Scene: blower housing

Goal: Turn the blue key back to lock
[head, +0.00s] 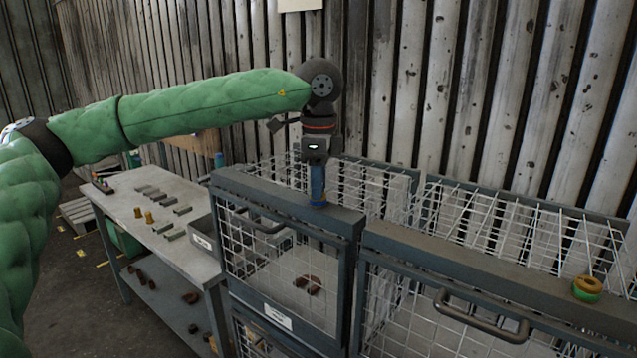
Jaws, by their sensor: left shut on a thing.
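The blue key (317,188) stands upright at the top rail of the left wire cage (262,192). My left gripper (317,168) points straight down over that rail and is shut on the key. The fingers and the key overlap in the picture, so the key's upper part is partly hidden. I cannot tell the key's exact turn angle from here. The cage's mesh front door (268,262) appears closed. My right gripper is not in view.
A second wire cage (455,268) stands to the right, with a yellow-green ring (587,289) on its top rail. A grey workbench (150,215) with several small blocks is at the left. A corrugated wall (430,90) stands close behind the cages.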

